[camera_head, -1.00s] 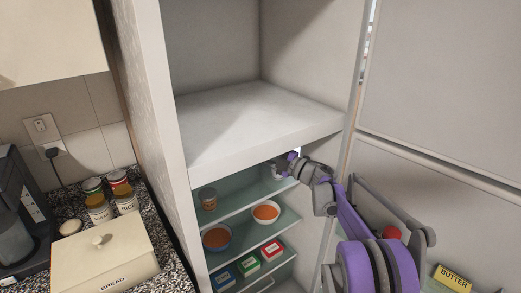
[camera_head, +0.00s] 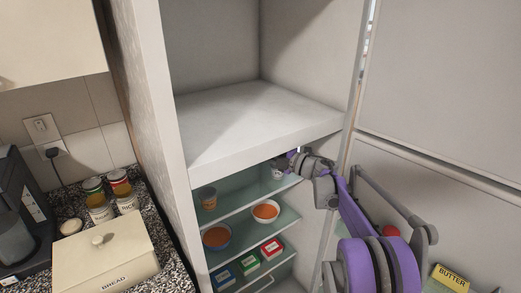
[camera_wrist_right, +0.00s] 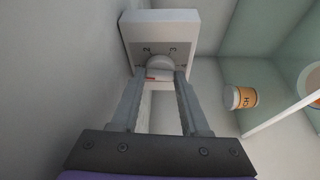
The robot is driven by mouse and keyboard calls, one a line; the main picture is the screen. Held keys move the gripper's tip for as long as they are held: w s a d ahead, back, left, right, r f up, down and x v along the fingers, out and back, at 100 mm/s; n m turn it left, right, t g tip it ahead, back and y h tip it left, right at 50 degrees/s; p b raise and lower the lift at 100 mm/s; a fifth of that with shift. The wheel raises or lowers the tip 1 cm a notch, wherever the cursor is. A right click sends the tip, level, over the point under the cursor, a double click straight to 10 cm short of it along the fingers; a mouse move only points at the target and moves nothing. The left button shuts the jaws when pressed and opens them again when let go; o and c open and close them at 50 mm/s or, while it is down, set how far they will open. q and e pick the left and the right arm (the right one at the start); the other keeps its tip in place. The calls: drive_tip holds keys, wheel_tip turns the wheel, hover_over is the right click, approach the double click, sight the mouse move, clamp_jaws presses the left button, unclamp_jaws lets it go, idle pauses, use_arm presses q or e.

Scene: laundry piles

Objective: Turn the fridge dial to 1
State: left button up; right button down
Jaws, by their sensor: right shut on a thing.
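The fridge dial (camera_wrist_right: 159,63) is a pale round knob with a red mark. It sits on a white box (camera_wrist_right: 187,22) on the fridge's inner wall in the right wrist view. In the head view my right gripper (camera_head: 289,157) reaches into the fridge under the top compartment's floor, and the dial is hidden there. My left gripper is not in view.
A glass shelf (camera_head: 232,196) below my right gripper holds a jar (camera_head: 207,199). Lower shelves hold bowls (camera_head: 265,210) and small boxes (camera_head: 271,249). The open fridge door (camera_head: 450,205) stands right of my arm, with butter (camera_head: 451,278) in it. A bread box (camera_head: 105,258) sits left.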

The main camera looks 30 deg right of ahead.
drive_tip(key=shift+c, duration=2)
unclamp_jaws()
